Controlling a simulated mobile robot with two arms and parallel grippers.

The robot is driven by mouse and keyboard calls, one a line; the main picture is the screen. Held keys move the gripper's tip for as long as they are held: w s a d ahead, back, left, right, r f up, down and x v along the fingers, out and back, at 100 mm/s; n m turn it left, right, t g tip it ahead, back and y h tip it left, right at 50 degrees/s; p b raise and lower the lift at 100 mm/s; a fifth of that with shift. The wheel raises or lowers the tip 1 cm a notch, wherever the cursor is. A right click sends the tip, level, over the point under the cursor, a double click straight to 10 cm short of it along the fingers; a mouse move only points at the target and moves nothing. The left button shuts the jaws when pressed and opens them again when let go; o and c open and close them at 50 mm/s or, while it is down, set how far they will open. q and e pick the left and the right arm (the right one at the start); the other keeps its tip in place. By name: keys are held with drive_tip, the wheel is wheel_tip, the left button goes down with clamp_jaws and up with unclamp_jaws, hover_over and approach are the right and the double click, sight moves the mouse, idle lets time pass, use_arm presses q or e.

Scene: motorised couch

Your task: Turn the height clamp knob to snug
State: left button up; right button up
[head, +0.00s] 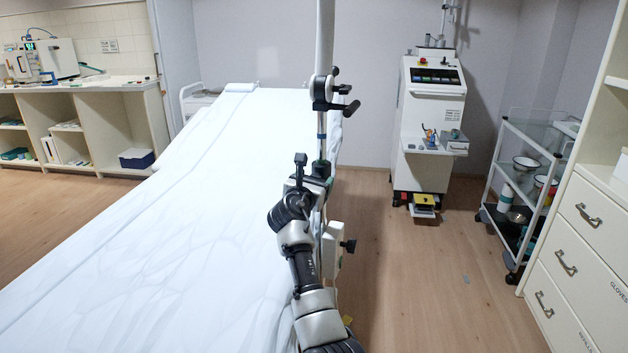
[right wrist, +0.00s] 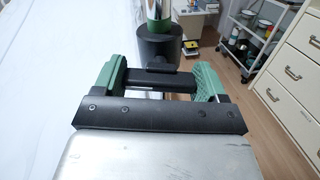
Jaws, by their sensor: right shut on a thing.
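The height clamp is a black collar (head: 321,169) on the upright metal pole beside the couch. In the right wrist view the collar (right wrist: 160,46) sits just beyond my fingers, with a green band above it. Its knob, a dark bar-shaped handle (right wrist: 165,80), spans the gap between my green fingers. My right gripper (right wrist: 161,77) is shut on this knob. In the head view the right gripper (head: 318,183) is at the collar, and my wrist hides most of the knob. Whether the clamp is tight cannot be seen. My left gripper is not in view.
The white-covered couch (head: 190,200) lies left of the pole. Higher up the pole is another clamp (head: 324,90) with black handles. A white box with a black knob (head: 348,245) hangs below. A machine (head: 432,120), glass trolley (head: 500,165) and drawers (head: 580,250) stand right, beyond clear floor.

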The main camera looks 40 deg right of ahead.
drive_tip(key=shift+m, duration=0.7)
drive_tip(key=m, duration=0.2)
drive_tip(key=shift+m+p, duration=0.3)
drive_tip(key=shift+p, duration=0.05)
drive_tip(key=shift+f+m, duration=0.1)
drive_tip(key=shift+m, duration=0.6)
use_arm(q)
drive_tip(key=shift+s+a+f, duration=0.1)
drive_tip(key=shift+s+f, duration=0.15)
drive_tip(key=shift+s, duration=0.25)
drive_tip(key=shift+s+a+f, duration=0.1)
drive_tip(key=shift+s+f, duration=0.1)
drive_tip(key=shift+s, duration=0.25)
use_arm(e)
drive_tip(key=shift+m, duration=0.8)
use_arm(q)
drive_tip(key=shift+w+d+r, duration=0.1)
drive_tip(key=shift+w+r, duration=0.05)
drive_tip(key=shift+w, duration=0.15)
use_arm(e)
drive_tip(key=o, duration=0.9)
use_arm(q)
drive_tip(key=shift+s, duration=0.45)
